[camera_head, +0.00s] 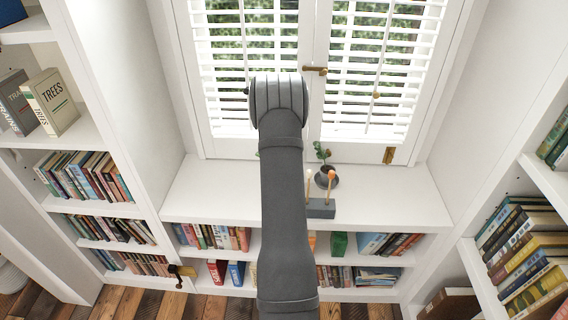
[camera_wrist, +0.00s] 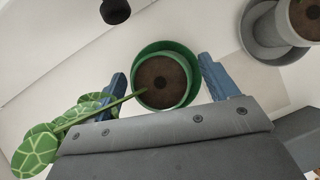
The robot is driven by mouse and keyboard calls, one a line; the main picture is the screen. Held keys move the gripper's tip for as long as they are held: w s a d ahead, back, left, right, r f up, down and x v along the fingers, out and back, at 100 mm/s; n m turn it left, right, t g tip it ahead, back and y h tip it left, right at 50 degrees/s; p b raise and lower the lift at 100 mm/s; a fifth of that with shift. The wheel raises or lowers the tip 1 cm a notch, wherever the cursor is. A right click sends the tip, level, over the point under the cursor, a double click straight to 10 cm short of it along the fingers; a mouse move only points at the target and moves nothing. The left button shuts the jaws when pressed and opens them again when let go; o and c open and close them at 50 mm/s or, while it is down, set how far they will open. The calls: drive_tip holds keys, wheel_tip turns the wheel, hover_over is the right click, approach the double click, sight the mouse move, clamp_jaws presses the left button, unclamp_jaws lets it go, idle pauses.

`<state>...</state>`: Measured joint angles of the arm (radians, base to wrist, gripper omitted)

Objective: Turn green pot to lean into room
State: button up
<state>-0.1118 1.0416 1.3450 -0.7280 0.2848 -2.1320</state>
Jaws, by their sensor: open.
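The green pot (camera_wrist: 163,80) shows from above in the wrist view, with dark soil inside. One thin stem runs out of it to the lower left and ends in broad green patterned leaves (camera_wrist: 40,145). My gripper (camera_wrist: 163,70) is open, with one blue finger on each side of the pot; the pot lies between them, and I cannot tell whether either finger touches it. In the head view my arm hides the pot and the gripper; only a bit of green shows at the arm's left edge.
A grey pot with a plant (camera_head: 326,179) stands to the right on the white ledge (camera_head: 215,190); it also shows in the wrist view (camera_wrist: 268,30). A grey block with wooden-handled tools (camera_head: 321,208) is in front of it. Shuttered windows stand behind; bookshelves flank both sides.

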drive_tip(key=v, duration=1.7)
drive_tip(key=shift+r, duration=0.15)
drive_tip(key=x, duration=1.7)
